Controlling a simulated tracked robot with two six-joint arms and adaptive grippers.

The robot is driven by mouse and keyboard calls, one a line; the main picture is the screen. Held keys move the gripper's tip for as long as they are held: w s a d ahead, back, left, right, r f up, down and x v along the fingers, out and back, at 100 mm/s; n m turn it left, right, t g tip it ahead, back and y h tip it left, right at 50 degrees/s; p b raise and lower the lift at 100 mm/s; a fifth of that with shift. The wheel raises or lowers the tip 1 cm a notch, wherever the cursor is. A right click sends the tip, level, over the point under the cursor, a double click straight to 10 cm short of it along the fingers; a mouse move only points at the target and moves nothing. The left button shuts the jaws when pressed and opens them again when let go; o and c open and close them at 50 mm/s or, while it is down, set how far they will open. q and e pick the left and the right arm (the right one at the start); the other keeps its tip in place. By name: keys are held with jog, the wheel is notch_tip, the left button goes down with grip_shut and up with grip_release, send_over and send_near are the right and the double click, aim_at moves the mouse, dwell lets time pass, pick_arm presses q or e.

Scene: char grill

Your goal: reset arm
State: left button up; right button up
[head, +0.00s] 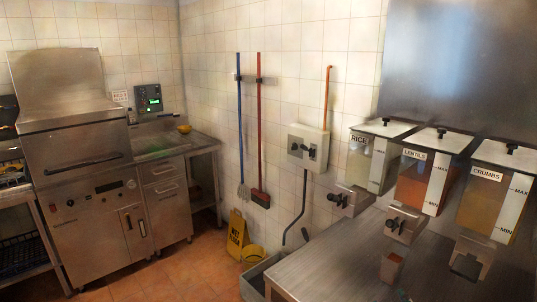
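Neither of my grippers shows in the head view, and I see no part of either arm. Whether they are open or shut, and whether they hold anything, is hidden from me. The char grill (82,155), a steel unit with a long dark handle on its front, stands at the left against the tiled wall. Its front looks closed.
Dispensers for rice (369,160), lentils (412,190) and crumbs (484,208) hang over a steel counter (335,265) at the right. A small reddish-brown container (392,267) stands there. A yellow floor sign (237,235) stands by the wall. Tiled floor (185,272) lies clear between.

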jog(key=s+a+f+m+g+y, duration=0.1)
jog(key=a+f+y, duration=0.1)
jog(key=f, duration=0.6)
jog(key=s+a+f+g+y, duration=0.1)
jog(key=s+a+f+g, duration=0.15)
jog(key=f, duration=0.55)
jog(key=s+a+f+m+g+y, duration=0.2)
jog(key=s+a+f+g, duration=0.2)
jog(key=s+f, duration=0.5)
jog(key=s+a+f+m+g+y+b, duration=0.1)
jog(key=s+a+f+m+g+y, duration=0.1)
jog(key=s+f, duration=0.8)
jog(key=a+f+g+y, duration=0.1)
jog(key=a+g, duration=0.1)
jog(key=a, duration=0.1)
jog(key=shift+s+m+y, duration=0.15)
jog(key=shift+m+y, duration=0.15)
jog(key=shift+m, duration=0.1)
